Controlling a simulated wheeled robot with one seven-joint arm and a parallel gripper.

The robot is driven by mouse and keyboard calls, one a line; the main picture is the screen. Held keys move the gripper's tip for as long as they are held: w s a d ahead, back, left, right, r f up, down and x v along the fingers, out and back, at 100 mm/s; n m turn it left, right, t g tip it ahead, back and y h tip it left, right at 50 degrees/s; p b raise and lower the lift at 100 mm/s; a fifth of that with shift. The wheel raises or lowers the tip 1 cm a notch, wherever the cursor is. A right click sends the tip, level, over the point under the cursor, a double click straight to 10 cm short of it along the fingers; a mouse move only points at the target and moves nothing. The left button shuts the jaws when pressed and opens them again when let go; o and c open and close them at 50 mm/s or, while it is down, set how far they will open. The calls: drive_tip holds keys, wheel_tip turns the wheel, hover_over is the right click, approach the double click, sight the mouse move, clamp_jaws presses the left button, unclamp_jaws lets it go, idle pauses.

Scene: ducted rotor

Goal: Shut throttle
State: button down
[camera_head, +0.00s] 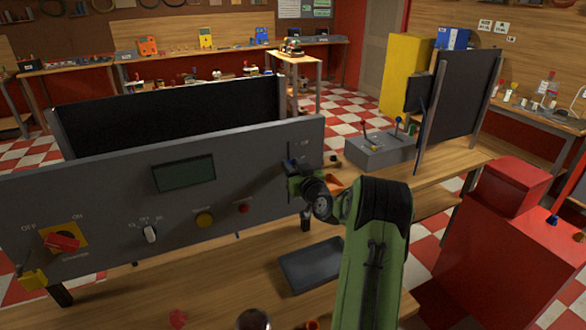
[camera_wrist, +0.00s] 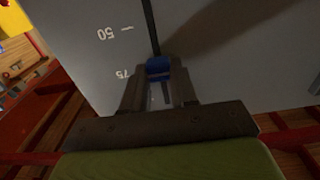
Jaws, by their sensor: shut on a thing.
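The throttle is a blue knob (camera_wrist: 159,67) on a grey panel, in a dark straight slot (camera_wrist: 152,25). In the wrist view the knob sits between the two fingers of my gripper (camera_wrist: 160,82), which is shut on it. The printed mark 75 (camera_wrist: 122,74) is just left of the knob, and 50 (camera_wrist: 106,33) is farther up along the slot. In the head view my gripper (camera_head: 293,172) is at the right end of the long grey control panel (camera_head: 110,175), and it hides most of the throttle there.
The panel also carries a dark display (camera_head: 184,174), a red rotary switch (camera_head: 62,243), a selector knob (camera_head: 150,234) and yellow and red buttons. A dark tray (camera_head: 312,264) lies on the bench. A grey lever box (camera_head: 380,152) stands right of my gripper. A red cabinet (camera_head: 505,235) is farther right.

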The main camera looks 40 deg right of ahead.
sight(289, 200)
wheel_tip(289, 200, down, 15)
drive_tip(key=b, duration=1.8)
drive_tip(key=shift+f, duration=0.15)
drive_tip(key=c, duration=1.1)
unclamp_jaws()
drive_tip(key=shift+o, duration=1.1)
drive_tip(key=shift+r, duration=0.2)
drive_tip(key=b+v, duration=0.3)
drive_tip(key=v, duration=1.3)
drive_tip(key=shift+b, duration=0.3)
